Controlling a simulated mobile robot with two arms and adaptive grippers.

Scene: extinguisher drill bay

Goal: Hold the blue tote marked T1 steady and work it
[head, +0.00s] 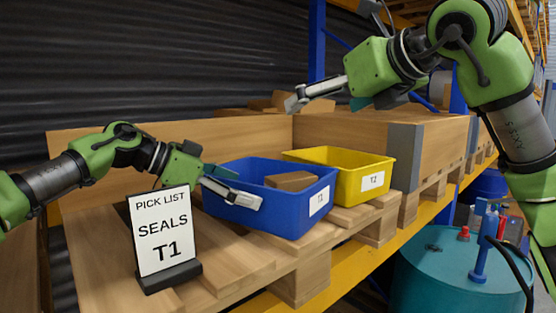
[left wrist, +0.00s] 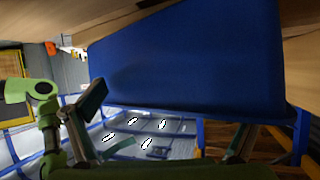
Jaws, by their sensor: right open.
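The blue tote (head: 250,205) marked T1 stands upright on the wooden pallet, with a brown box (head: 291,181) inside it. My left gripper (head: 228,184) is at the tote's left end, one pale finger in front of its near wall. In the left wrist view the tote's blue wall (left wrist: 185,60) fills the upper middle, and the gripper's fingers (left wrist: 170,120) are spread wide apart. Whether they touch the tote I cannot tell. My right gripper (head: 318,95) is open and empty in the air, above and behind the totes.
A yellow tote (head: 346,180) marked T2 stands close behind the blue one. A pick list sign (head: 163,235) reading SEALS T1 stands in front of my left gripper. A wooden crate (head: 365,135) is behind. A teal drum (head: 440,275) stands at the lower right.

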